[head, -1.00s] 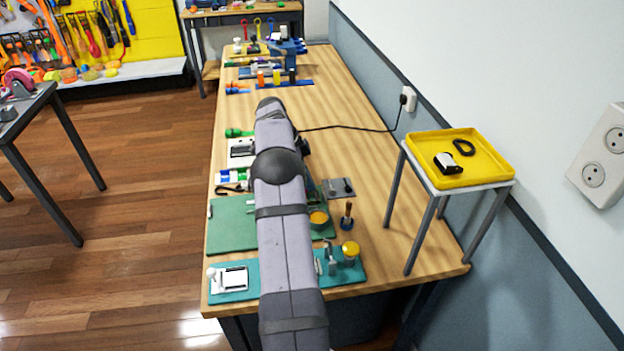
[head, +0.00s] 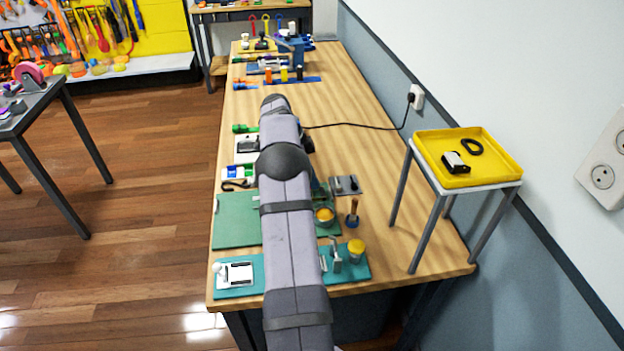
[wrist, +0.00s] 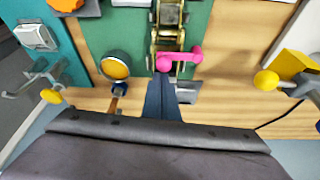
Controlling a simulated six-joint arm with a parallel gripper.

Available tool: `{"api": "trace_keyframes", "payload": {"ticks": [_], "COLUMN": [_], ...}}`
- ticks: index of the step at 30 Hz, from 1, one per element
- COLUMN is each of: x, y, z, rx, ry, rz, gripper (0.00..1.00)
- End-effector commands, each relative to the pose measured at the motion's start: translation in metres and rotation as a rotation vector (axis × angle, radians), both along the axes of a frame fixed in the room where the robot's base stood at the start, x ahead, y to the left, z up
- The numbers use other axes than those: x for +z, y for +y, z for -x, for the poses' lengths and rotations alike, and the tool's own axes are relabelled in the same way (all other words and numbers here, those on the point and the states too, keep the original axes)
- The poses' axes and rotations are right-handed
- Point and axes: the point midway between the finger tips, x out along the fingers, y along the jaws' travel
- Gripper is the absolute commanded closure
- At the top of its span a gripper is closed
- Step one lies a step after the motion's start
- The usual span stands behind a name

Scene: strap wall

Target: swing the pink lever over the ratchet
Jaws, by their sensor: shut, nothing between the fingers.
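The pink lever (wrist: 180,57) is a short pink bar with rounded ends, lying across the lower end of the ratchet in the wrist view. The brass-coloured ratchet (wrist: 168,22) sits on a green board (wrist: 130,22), which also shows in the head view (head: 236,222). My gripper (wrist: 161,78) is shut and empty, its dark fingertips just below the pink lever in the picture. I cannot tell whether they touch it. In the head view my arm hides the ratchet, the lever and the gripper.
A cup with an orange-yellow top (wrist: 115,66) and a brown-handled tool (wrist: 117,98) stand left of the fingers. Yellow knobs show at left (wrist: 52,96) and right (wrist: 266,80). A yellow tray (head: 468,158) stands on a small stand at right. The bench's right side has bare wood.

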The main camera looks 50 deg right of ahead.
Motion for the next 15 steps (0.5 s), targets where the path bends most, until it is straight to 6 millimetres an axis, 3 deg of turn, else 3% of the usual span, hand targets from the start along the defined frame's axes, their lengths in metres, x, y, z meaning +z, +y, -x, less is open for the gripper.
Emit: {"api": "trace_keyframes", "payload": {"ticks": [10, 15], "x": [0.009, 0.042], "y": [-0.023, -0.015], "z": [0.035, 0.02], "rx": [-0.005, 0.001], "ry": [0.0, -0.004], "rz": [0.001, 0.005], "gripper": [1.0, 1.0]}}
